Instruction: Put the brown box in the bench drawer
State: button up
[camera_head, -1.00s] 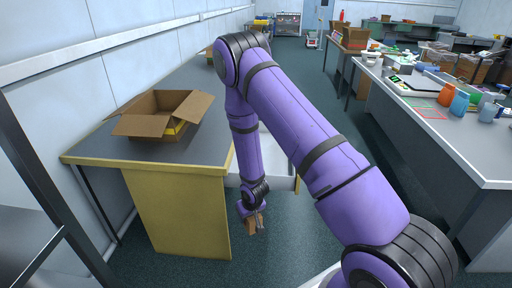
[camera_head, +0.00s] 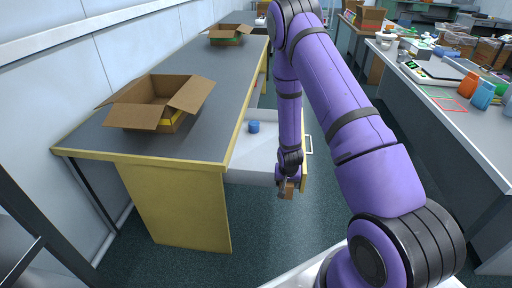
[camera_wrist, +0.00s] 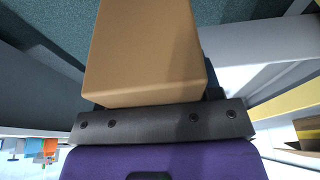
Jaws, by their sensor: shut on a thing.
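A small plain brown box (camera_head: 287,193) is held at the end of my gripper (camera_head: 288,184). It fills the upper middle of the wrist view (camera_wrist: 145,50), with the dark gripper bar below it. My gripper is shut on it, though the fingertips are mostly hidden. The white bench drawer (camera_head: 255,170) is pulled out from the yellow-fronted bench. A blue cylinder (camera_head: 254,127) is inside it. In the head view my arm crosses in front of the drawer's right part, and the box shows low beside its near right corner. Part of the white drawer also shows in the wrist view (camera_wrist: 262,48).
An open cardboard carton (camera_head: 152,112) stands on the grey benchtop (camera_head: 190,145), with another carton (camera_head: 228,38) farther back. The dark green floor (camera_head: 260,225) in front is clear.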

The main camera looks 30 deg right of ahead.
aim_at(269, 162)
jog(key=i+l, duration=0.2)
jog(key=i, duration=0.25)
jog(key=i+l, duration=0.2)
jog(key=i, duration=0.25)
